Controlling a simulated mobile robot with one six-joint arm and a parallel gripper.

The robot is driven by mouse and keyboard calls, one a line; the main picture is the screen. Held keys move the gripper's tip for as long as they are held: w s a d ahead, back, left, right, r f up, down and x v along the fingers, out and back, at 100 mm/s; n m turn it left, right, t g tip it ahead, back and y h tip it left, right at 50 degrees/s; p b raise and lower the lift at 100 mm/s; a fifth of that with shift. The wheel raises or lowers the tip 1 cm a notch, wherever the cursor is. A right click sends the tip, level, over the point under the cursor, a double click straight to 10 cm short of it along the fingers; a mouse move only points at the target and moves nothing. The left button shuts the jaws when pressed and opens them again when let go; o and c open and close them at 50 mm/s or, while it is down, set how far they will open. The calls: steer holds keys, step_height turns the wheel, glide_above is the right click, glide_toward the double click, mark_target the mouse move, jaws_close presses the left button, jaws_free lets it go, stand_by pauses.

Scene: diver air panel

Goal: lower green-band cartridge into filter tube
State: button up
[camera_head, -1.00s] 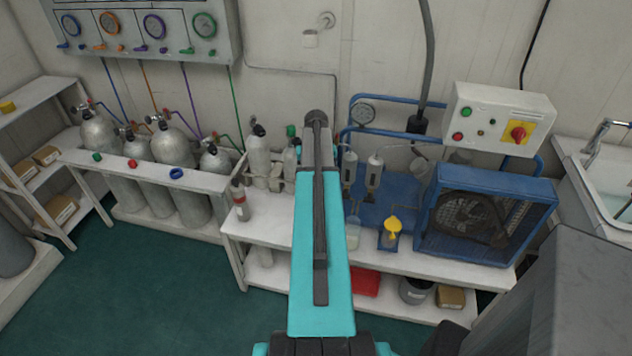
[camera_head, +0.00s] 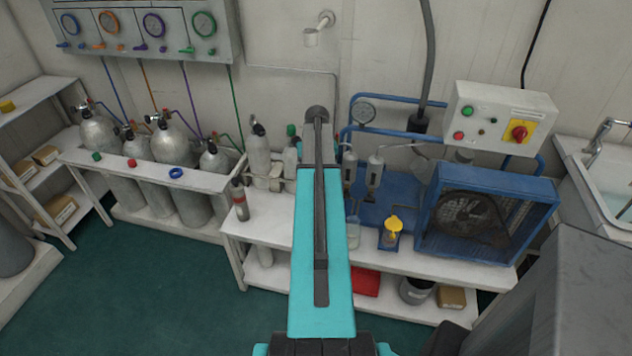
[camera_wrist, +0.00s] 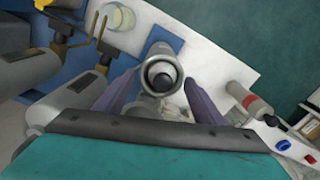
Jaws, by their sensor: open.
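In the wrist view, an upright metal tube (camera_wrist: 161,72) is seen from above, with a dark ring and a grey round middle inside its rim. I cannot tell whether that middle is a cartridge. My gripper (camera_wrist: 158,82) is open, with one purple-grey finger on each side of the tube. Whether the fingers touch it is unclear. No green band shows on it. In the head view, my teal arm hides the gripper and this tube. A grey cylinder with a red band (camera_head: 240,200) stands at the bench's left end; it also shows in the wrist view (camera_wrist: 249,103).
The white bench (camera_head: 270,232) carries a blue frame with a caged fan (camera_head: 470,217), a yellow-topped container (camera_head: 392,228) and metal filter housings (camera_head: 374,172). Bottles (camera_head: 258,155) stand left of my arm. A beaker (camera_wrist: 118,17) is near the tube. Green floor is clear at left.

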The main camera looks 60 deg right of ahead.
step_height(320, 180, up, 13)
steer(key=b, duration=0.2)
steer(key=shift+w+a, duration=0.2)
steer(key=shift+w, duration=0.05)
stand_by(0.3)
steer(key=shift+f, duration=0.1)
stand_by(0.8)
